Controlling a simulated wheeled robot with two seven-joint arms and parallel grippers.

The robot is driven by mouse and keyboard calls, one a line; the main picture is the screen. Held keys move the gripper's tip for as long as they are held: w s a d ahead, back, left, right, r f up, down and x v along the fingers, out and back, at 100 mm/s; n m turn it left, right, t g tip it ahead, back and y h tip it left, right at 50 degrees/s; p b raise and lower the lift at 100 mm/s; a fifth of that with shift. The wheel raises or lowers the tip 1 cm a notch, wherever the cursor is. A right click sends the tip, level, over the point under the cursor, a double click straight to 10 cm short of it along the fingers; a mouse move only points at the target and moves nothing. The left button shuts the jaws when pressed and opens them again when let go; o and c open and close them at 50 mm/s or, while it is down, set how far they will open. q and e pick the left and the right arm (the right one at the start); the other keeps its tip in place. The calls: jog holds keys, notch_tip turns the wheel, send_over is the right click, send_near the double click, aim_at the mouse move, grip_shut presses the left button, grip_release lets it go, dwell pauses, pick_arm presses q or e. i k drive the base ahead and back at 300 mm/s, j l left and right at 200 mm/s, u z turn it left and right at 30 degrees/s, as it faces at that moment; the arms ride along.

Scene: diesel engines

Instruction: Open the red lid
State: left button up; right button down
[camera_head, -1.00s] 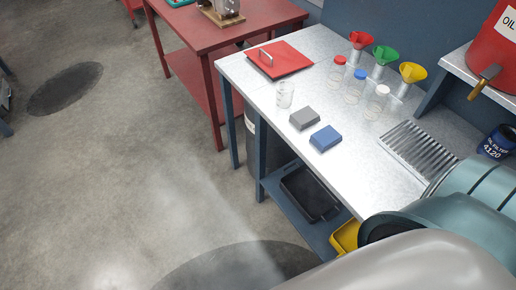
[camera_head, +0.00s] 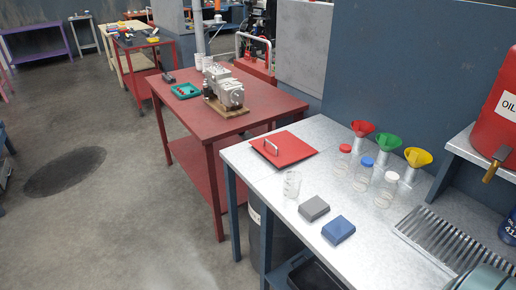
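The red lid (camera_head: 284,149) is a flat square red plate with a pale upright handle (camera_head: 271,146) near its left edge. It lies flat at the far left end of the metal-topped workbench (camera_head: 262,188), and I cannot see what is under it. Neither of my grippers is in view. A small rounded grey-teal part at the bottom right corner seems to be my own arm.
Beside the lid stand a clear beaker (camera_head: 292,184), a grey block (camera_head: 314,208), a blue block (camera_head: 338,230), three capped bottles and red, green and yellow funnels (camera_head: 388,143). A red table (camera_head: 240,100) stands behind.

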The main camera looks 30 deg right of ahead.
aim_at(283, 148)
jog(key=i+j, duration=0.8)
jog(key=i, duration=0.1)
